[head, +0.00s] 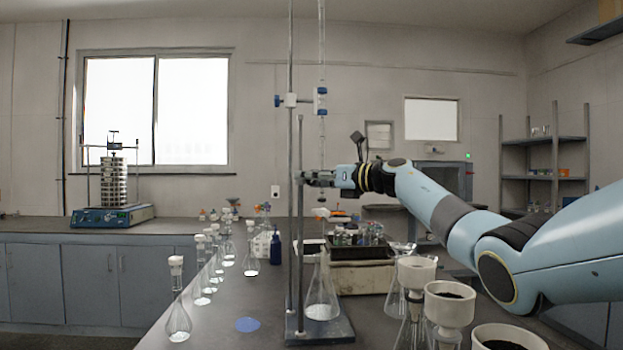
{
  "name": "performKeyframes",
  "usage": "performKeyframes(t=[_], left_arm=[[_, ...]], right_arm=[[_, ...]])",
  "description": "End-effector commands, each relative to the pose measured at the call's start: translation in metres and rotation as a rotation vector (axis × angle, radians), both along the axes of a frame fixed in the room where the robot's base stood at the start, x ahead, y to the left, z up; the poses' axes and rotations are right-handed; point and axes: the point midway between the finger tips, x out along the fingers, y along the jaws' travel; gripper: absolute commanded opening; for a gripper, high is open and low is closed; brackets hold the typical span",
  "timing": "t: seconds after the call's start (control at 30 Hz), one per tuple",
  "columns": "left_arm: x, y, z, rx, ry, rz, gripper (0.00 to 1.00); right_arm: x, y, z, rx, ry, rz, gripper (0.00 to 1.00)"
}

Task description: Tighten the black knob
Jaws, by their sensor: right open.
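The sieve shaker stands at the back left with a stack of metal sieves (114,180) on its blue base (112,215). Thin rods rise beside the stack to a crossbar. A small dark part that looks like the black knob (113,132) sits at the top above the stack; it is too small to tell how tight it is. My right gripper (306,178) is open and points left, close to the upright rods of the burette stand, far from the shaker. I cannot tell whether it touches a rod. My left gripper is not in view.
The burette stand (320,330) rises in front of my right gripper. Several flasks (178,322) line the bench's left edge, with a blue bottle (276,248) behind. White funnels (449,308) stand at the front right. The back bench right of the shaker has free room.

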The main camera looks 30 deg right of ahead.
Motion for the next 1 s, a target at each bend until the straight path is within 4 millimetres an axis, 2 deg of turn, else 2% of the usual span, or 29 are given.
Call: performKeyframes(t=[0.17,0.27,0.7,0.83,1.0], left_arm=[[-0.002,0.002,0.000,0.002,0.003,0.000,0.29],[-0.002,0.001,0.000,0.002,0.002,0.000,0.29],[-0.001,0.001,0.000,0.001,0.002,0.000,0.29],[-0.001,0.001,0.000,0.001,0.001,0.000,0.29],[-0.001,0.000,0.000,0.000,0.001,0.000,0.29]], right_arm=[[-0.002,-0.002,0.000,-0.001,0.000,-0.001,0.57],[-0.010,-0.007,-0.001,-0.003,0.000,-0.002,0.57],[-0.090,-0.047,-0.002,-0.005,0.003,0.000,0.57],[-0.102,-0.053,-0.001,-0.003,0.002,-0.001,0.57],[-0.107,-0.055,0.000,0.000,0.001,0.000,0.57]])
